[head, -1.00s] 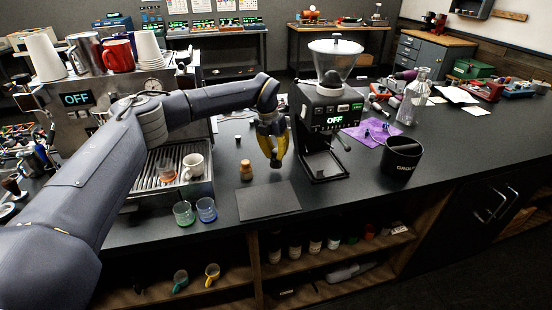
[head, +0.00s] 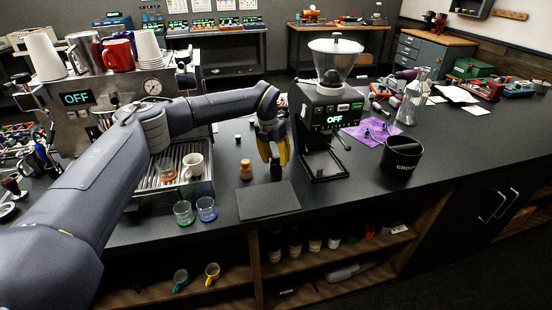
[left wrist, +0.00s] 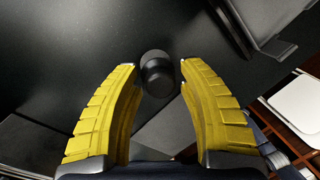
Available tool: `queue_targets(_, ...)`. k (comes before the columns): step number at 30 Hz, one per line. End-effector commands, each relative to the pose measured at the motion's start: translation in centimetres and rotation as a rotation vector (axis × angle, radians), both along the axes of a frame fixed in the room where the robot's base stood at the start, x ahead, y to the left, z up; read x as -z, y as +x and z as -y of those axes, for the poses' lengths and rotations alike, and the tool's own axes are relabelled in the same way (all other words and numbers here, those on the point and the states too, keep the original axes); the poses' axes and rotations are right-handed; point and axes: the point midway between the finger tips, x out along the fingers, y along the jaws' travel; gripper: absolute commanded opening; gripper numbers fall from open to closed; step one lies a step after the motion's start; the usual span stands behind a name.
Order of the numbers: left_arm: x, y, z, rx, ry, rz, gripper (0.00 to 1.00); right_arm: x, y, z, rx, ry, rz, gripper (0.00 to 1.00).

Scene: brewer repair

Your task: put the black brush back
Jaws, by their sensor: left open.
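A small dark object with a round top (left wrist: 157,74), which looks like the black brush standing on end, is between my left fingertips in the left wrist view. In the head view its dark body (head: 276,171) shows low at the fingers, on the counter left of the grinder. My left gripper (head: 274,160) points down around it with yellow fingers; they also show spread in the left wrist view (left wrist: 160,67), with gaps on both sides of the object. The brush's bristles are hidden. My right gripper is out of view.
The grinder (head: 331,112) stands close to the right of my left gripper. A small wooden-looking item (head: 246,170) stands just left. A dark flat mat (head: 268,202) lies in front. A black bin (head: 402,157) and purple cloth (head: 372,132) are farther right.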

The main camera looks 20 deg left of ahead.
Motion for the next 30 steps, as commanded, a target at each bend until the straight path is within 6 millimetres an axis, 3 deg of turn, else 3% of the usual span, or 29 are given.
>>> queue_targets(7, -1.3, 0.0, -0.2, 0.000, 0.000, 0.002, 0.40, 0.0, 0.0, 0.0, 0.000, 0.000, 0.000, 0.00)
queue_targets(21, -9.1, -0.5, -1.3, 0.000, 0.000, 0.003, 0.40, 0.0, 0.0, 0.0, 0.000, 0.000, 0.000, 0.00)
queue_targets(30, -11.8, -0.8, -1.6, 0.000, 0.001, 0.001, 0.40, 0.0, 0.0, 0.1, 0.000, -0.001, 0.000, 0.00)
